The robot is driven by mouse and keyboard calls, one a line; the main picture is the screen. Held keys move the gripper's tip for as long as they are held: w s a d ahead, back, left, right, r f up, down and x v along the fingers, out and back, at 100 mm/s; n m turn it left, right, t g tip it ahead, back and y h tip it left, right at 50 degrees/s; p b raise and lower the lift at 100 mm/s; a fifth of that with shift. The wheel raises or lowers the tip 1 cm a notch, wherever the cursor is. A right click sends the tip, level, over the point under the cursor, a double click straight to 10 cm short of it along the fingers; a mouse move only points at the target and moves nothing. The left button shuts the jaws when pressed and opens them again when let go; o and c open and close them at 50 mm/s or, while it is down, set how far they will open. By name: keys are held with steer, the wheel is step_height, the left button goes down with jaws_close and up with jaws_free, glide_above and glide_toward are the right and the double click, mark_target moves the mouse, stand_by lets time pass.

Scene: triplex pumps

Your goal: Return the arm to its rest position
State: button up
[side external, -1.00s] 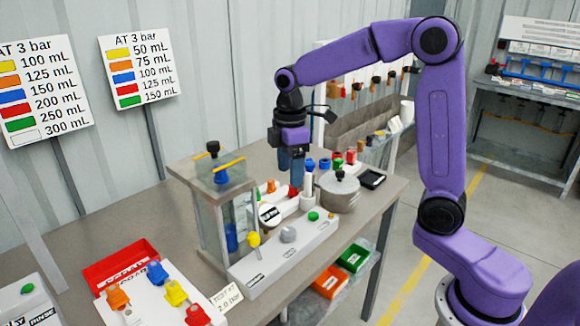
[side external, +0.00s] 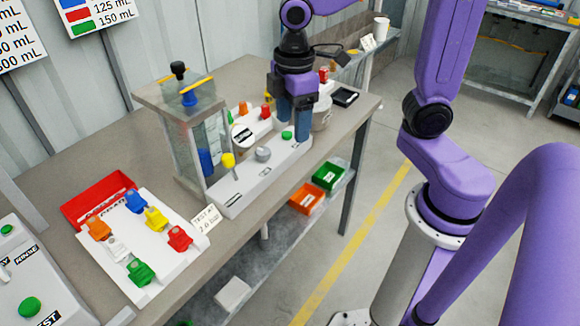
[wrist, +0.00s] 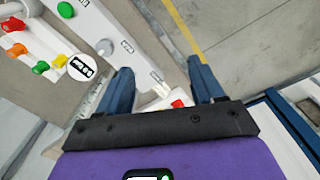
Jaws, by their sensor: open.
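My gripper (side external: 293,126) is open and hangs pointing down over the far right end of the white pump base on the bench. Nothing shows between its fingers in the side view. In the wrist view, the two blue fingers (wrist: 160,72) stand well apart, with the white base to their left and bench and floor beyond. The green button (side external: 287,135) on the base is close beside the fingers in the side view; the button also shows in the wrist view (wrist: 65,9). Part of my upper arm is cut off by the top edge.
A clear tank (side external: 180,125) with a black knob stands at the base's left. A white board (side external: 150,272) holds several coloured valves, beside a red tray (side external: 97,198). A grey pot (side external: 322,116) is partly hidden behind my gripper. Orange (side external: 306,197) and green (side external: 329,176) bins sit below.

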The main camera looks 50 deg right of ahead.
steer(key=s+d+f, duration=0.2)
steer(key=s+f, duration=0.1)
steer(key=s, duration=1.2)
steer(key=shift+s+d, duration=0.15)
steer(key=shift+s, duration=0.1)
steer(key=shift+r, duration=0.1)
stand_by(2.0)
